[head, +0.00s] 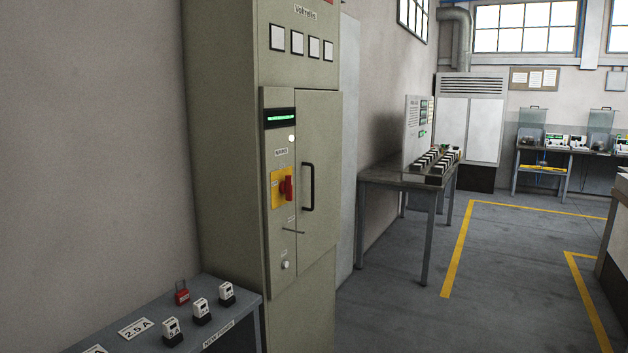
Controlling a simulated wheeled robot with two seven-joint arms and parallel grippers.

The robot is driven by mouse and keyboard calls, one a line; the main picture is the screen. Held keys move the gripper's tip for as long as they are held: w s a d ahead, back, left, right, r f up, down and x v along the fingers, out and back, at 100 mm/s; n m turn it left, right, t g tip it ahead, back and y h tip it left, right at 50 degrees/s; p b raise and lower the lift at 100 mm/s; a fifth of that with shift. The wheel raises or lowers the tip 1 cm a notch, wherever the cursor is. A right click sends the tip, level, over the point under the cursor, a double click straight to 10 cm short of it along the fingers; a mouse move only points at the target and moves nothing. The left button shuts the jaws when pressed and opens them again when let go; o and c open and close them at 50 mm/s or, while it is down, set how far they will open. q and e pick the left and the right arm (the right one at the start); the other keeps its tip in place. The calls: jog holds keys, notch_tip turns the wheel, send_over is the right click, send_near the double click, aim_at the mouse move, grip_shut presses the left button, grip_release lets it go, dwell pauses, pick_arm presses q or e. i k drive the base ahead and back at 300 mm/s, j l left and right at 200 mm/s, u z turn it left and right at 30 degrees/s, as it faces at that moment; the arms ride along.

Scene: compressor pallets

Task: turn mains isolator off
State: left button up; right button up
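The mains isolator (286,188) is a red rotary handle on a yellow plate. It sits on the narrow left panel of a tall beige-green cabinet (230,150). The red handle looks roughly upright; its marked position is too small to read. Above it is a dark display (281,118) with a lit green bar, and a bright white round lamp (292,138). Below it are a thin dark lever (293,231) and a small pale knob (284,265). Neither of my grippers shows in the head view.
A black door handle (308,187) stands out right of the isolator. A grey table (240,292) at lower left holds a red padlock (182,292) and several small modules. Another table (400,178) stands beyond the cabinet. The floor (400,310) at right is open, with yellow lines.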

aim_at(285, 187)
jog(key=i+l+z, duration=0.2)
jog(key=i+l, duration=1.1)
